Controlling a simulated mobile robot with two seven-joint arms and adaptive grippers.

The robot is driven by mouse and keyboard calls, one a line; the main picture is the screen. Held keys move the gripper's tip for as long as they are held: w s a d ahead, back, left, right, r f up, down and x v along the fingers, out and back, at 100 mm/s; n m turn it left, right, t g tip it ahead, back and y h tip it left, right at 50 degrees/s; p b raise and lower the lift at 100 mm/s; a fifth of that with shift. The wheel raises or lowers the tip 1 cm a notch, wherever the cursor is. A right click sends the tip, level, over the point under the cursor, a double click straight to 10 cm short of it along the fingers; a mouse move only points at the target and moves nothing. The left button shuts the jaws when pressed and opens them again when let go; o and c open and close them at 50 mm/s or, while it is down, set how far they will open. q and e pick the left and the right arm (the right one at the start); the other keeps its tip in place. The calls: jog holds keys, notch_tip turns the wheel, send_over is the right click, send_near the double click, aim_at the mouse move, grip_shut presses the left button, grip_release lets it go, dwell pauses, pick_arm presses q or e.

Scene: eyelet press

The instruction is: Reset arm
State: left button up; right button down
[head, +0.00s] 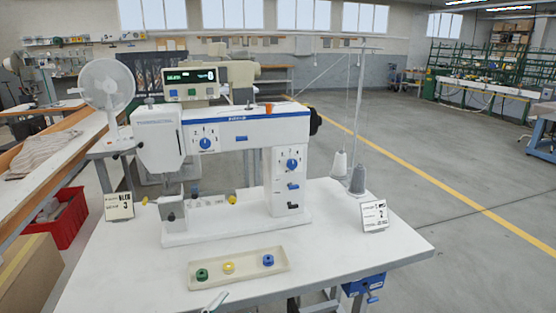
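A white machine (160,140) like a sewing machine, with a blue stripe and blue knobs, stands on a white table (120,265). A lit display box (190,80) sits at its top left. In front of it, a cream tray (240,280) holds a green piece (202,274), a yellow piece (229,267) and a blue piece (268,260), apart from each other. A small pale object (215,302) lies at the table's front edge; I cannot tell what it is. Neither of my grippers shows in the head view.
Two small cards stand on the table, one left (119,206) and one right (375,215). Two thread cones (357,180) stand behind the right card. A white fan (106,85) is at left. A red crate (58,220) is left of the table.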

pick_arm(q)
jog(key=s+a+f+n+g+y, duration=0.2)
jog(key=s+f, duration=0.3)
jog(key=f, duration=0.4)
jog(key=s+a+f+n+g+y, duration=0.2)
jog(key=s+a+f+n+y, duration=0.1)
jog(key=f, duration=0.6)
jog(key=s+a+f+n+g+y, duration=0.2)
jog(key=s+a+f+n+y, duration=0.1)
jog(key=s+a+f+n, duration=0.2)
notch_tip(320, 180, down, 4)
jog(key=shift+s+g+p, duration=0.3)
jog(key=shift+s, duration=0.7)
